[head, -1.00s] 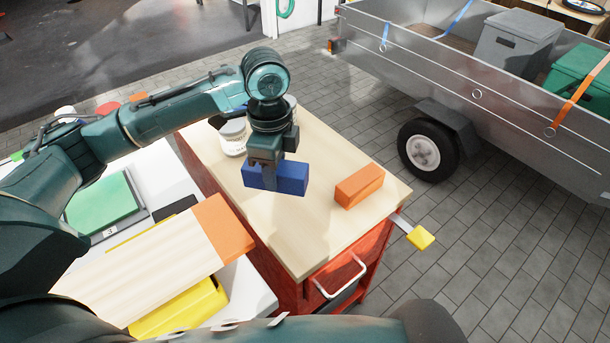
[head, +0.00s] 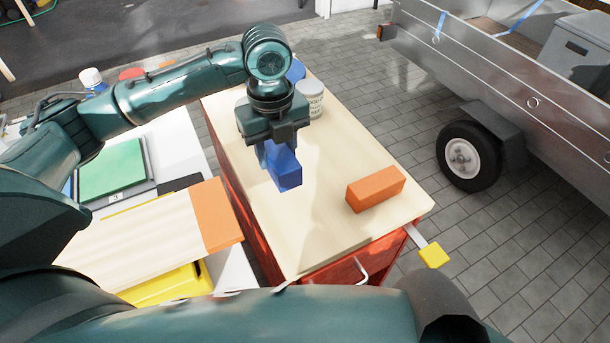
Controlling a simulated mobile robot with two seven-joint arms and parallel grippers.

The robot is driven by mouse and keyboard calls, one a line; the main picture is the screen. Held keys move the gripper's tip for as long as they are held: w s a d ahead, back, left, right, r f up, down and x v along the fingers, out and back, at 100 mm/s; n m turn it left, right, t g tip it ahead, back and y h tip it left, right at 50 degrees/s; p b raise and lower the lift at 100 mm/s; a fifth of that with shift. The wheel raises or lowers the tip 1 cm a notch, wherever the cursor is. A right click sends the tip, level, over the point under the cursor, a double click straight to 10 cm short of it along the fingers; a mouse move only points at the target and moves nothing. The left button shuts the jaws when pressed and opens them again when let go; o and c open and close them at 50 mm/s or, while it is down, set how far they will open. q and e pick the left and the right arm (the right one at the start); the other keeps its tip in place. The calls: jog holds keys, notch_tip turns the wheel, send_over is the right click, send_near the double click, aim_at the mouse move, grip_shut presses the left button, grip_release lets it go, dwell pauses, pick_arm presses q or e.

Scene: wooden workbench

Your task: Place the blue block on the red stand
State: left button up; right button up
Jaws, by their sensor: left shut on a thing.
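The blue block (head: 284,168) is held in my left gripper (head: 272,148), which points down over the wooden bench top. The gripper is shut on it and hides its upper part. One narrow end of the block faces me. It seems to be above the board, but the gap is hard to judge. An orange-red block (head: 375,190) lies flat on the bench to the right of the blue block, apart from it. It is the nearest match to a red stand. My right gripper is not in view.
The bench top (head: 300,235) is clear around the orange-red block. Pale jars (head: 310,98) stand at its back, behind my gripper. A yellow-ended strip (head: 431,252) sticks out at the right edge. A white side table (head: 170,140) is left; a trailer (head: 540,100) is at right.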

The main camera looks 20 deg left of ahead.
aim_at(276, 148)
pick_arm(q)
notch_tip(276, 148, down, 9)
jog(key=shift+f+b, duration=0.1)
jog(key=shift+b, duration=0.5)
jog(key=o, duration=1.1)
jog(key=shift+c, duration=0.2)
notch_tip(276, 148, up, 12)
jog(key=shift+r+p, duration=0.1)
jog(key=shift+p, duration=0.8)
